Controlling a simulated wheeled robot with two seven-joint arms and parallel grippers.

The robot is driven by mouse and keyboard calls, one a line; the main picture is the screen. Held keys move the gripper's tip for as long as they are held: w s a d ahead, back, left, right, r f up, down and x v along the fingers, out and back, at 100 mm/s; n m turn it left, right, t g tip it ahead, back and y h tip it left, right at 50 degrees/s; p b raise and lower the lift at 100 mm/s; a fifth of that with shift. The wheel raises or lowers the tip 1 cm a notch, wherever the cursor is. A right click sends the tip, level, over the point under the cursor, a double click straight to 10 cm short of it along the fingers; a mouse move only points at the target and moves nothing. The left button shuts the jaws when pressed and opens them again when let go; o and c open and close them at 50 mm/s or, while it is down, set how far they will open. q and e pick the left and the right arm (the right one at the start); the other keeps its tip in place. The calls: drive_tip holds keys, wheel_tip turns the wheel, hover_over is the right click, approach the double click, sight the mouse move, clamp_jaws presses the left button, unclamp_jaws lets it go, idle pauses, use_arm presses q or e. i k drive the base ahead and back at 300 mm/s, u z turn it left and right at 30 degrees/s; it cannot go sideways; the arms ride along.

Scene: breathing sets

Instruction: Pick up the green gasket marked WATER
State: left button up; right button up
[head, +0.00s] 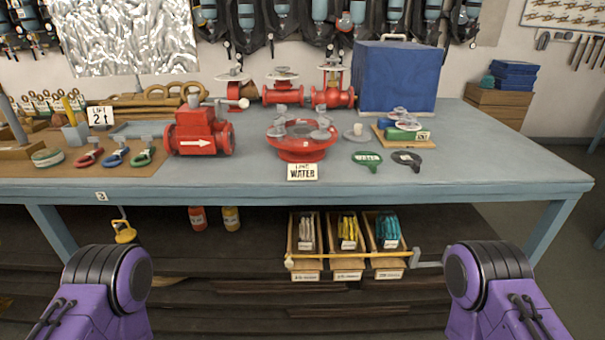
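A flat green gasket (367,158) with a tab and pale lettering lies on the grey-blue workbench (450,175), right of centre. The lettering is small but looks like WATER. A dark grey gasket (407,158) of similar shape lies just to its right. A white card (302,172) reading WATER stands at the bench's front edge, before a round red flange (302,140). Only purple and black parts of my two arms show at the bottom left and right. Neither gripper is in view.
A red valve (198,131) with a white arrow stands left of the flange. A board with green parts (405,133) lies behind the gaskets, before a blue box (395,78). The bench's right side is clear. Wooden bins (346,265) sit on the shelf below.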

sight(371, 160)
drive_tip(key=z, duration=1.25)
drive_tip(key=i, duration=0.35)
drive_tip(key=u, duration=0.1)
